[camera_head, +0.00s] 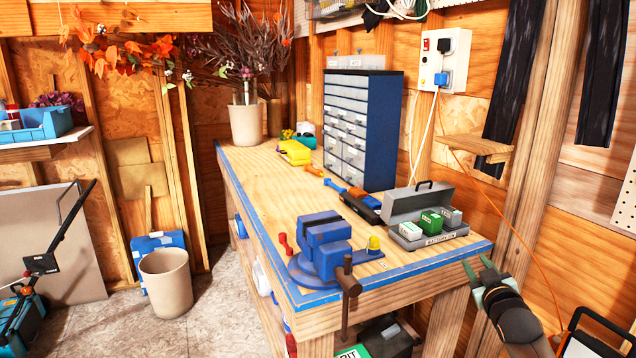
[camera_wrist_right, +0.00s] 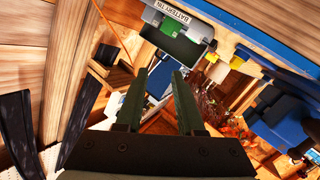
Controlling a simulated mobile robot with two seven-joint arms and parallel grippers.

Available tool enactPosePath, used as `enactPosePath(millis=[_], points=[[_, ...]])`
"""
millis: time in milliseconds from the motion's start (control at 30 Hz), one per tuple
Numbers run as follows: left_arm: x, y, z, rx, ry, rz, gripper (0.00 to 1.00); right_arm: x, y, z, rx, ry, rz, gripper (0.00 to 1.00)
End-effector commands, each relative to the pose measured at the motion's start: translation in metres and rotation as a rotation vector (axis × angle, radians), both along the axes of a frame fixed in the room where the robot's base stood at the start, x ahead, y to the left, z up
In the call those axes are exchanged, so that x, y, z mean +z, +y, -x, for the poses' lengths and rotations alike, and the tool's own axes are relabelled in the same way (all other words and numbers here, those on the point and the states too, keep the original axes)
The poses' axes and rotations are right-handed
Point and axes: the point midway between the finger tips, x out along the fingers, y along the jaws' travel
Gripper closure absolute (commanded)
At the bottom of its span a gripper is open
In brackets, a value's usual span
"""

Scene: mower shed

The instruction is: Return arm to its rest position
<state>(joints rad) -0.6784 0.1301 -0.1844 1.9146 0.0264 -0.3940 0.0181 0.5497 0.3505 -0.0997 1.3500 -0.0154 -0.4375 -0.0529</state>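My right gripper (camera_head: 477,266) is beyond the front right corner of the workbench (camera_head: 390,294) in the head view, with its arm coming in from the bottom right. Its two dark green fingers stand apart with nothing between them, which also shows in the right wrist view (camera_wrist_right: 159,78). The grey battery bin (camera_head: 431,239) is on the bench, up and left of the gripper, with its lid open. It holds a green-and-white box (camera_head: 431,222) and other boxes. My left gripper is not in view.
A blue vise (camera_head: 322,247) with a brown handle sits at the bench's front edge. A blue drawer cabinet (camera_head: 370,130) stands behind. A small wooden shelf (camera_head: 478,146) and an orange cord (camera_head: 507,225) are on the right wall. A beige bin (camera_head: 166,283) stands on the floor.

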Motion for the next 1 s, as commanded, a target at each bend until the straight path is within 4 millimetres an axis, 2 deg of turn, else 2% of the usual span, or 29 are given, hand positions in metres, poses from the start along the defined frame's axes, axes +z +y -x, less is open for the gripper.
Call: enactPosePath(millis=[33,67,100,267,367,467,600,667,700,800,900,1000], points=[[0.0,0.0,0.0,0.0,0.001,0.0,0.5,0.008,0.007,-0.002,0.023,-0.05,-0.104,0.63],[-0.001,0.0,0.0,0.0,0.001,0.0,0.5,-0.004,0.012,0.002,0.033,-0.042,-0.129,0.63],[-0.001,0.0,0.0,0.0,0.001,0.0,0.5,-0.025,0.02,0.011,0.041,-0.009,-0.123,0.63],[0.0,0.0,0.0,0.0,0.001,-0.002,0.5,-0.089,0.048,0.046,0.078,0.081,-0.138,0.63],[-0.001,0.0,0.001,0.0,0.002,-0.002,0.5,-0.134,0.068,0.078,0.102,0.15,-0.158,0.63],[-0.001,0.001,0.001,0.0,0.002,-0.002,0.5,-0.181,0.091,0.12,0.128,0.229,-0.186,0.63],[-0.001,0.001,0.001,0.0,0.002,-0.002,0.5,-0.241,0.125,0.193,0.159,0.348,-0.24,0.63],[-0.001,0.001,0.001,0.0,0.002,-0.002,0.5,-0.262,0.138,0.227,0.168,0.398,-0.265,0.63],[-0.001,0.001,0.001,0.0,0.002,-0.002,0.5,-0.274,0.147,0.25,0.173,0.432,-0.284,0.63],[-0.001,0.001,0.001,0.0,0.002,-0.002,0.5,-0.296,0.165,0.305,0.179,0.508,-0.329,0.63],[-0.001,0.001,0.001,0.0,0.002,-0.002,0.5,-0.309,0.18,0.352,0.18,0.571,-0.37,0.63],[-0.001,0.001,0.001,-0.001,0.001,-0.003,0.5,-0.315,0.189,0.384,0.177,0.615,-0.399,0.63]])
